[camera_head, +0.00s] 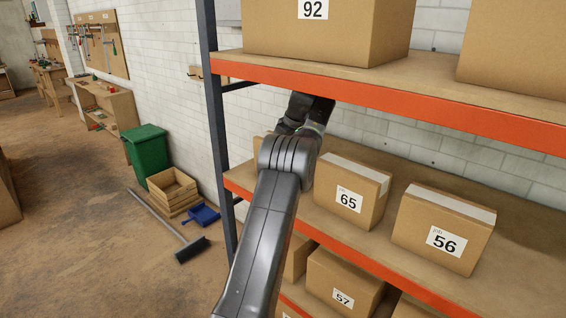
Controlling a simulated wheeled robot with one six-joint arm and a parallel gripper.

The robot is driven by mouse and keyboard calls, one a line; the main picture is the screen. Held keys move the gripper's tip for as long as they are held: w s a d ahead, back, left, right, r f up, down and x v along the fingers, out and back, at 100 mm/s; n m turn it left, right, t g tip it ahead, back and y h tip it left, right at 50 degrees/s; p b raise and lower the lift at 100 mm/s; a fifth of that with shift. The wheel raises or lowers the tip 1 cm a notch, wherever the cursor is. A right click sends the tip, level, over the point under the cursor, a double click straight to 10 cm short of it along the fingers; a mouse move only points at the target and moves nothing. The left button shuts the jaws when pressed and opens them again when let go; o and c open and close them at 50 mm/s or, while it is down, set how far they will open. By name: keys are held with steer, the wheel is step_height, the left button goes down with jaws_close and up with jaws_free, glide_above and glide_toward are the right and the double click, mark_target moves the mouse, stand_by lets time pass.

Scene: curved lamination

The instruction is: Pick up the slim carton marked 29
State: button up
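No carton marked 29 can be read in this view. A sliver of a carton (257,146) shows on the middle shelf just left of my arm; my arm hides the rest, and no number shows on it. My arm reaches up from the bottom to the middle shelf's bay, and its far end passes behind the orange beam of the upper shelf. My gripper's fingers are hidden, so what they hold cannot be seen.
Carton 65 (367,184) and carton 56 (465,222) stand on the middle shelf, right of my arm. Carton 92 (350,35) is on the upper shelf, above an orange beam (430,110). Carton 57 (330,275) is below. A dark upright (214,120) is left.

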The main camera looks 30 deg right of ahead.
steer(key=shift+r, duration=0.1)
steer(key=c, duration=0.9)
steer(key=shift+r, duration=0.1)
steer(key=shift+c, duration=0.2)
steer(key=shift+a, duration=0.1)
